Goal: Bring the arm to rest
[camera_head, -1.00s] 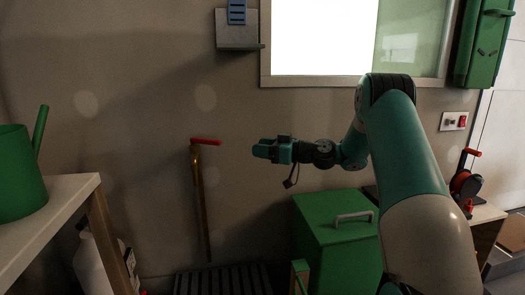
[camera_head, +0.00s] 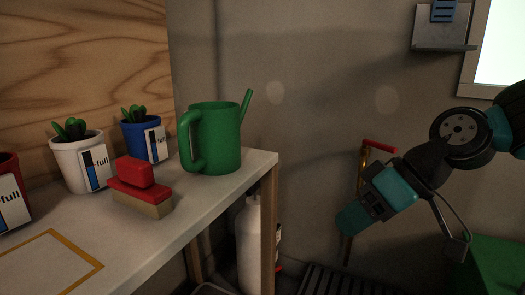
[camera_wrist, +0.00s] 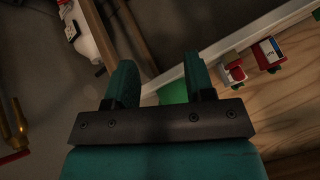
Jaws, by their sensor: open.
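My gripper (camera_head: 352,218) hangs at the right of the head view, in front of the wall and to the right of the shelf. My arm comes in from the right edge, and the gripper points down and to the left. In the wrist view my gripper (camera_wrist: 160,84) shows two teal fingers set apart, with nothing between them. The white shelf edge and part of a green thing lie beyond the fingers in that view. The gripper touches nothing that I can see.
The white-topped shelf (camera_head: 205,211) holds a green watering can (camera_head: 217,140), a red-and-tan brush (camera_head: 140,188) and potted plants. A white bottle (camera_head: 249,245) stands below. A red-handled pipe (camera_head: 380,145) is behind my gripper. A green box (camera_head: 495,262) is at lower right.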

